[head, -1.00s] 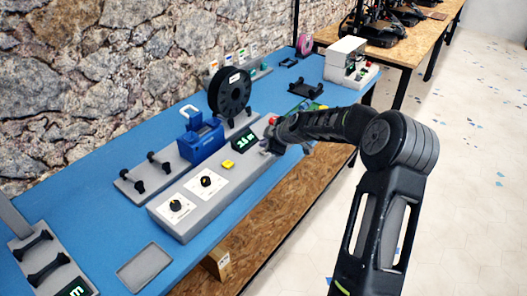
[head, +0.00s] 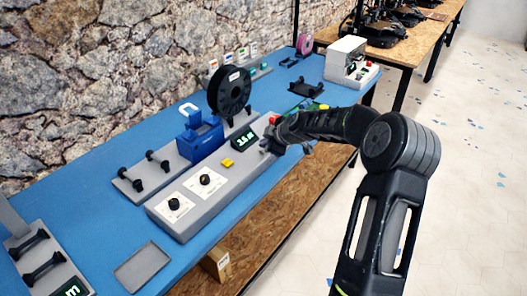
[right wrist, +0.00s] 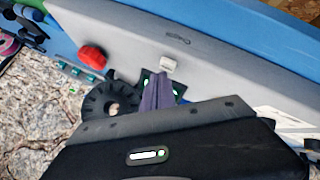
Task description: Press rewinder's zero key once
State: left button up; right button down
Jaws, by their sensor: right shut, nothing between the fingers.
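The rewinder is a long grey console (head: 222,188) on the blue bench, with two knobs, a yellow button (head: 227,163) and a lit green display (head: 244,143). A black spool (head: 229,92) stands behind it. My right gripper (head: 266,148) is over the console's far end, right of the display. In the right wrist view, its shut, empty fingers (right wrist: 163,80) point at a small pale key (right wrist: 168,64), likely the zero key. The tips look very close to it; I cannot tell if they touch. In the head view my arm hides this key. My left gripper is out of view.
A red button (right wrist: 92,55) sits on the console beside the pale key. A blue unit with a handle (head: 201,138) stands behind the console. A white-topped machine (head: 347,60) is at the bench's far end. A grey tray (head: 143,266) lies at the near end.

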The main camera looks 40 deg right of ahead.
jog(key=shift+f+b, duration=0.4)
jog(key=shift+b, duration=0.25)
dwell(0.7)
jog(key=shift+r, duration=0.8)
jog(key=shift+r+p, duration=0.8)
jog(key=shift+r, duration=1.7)
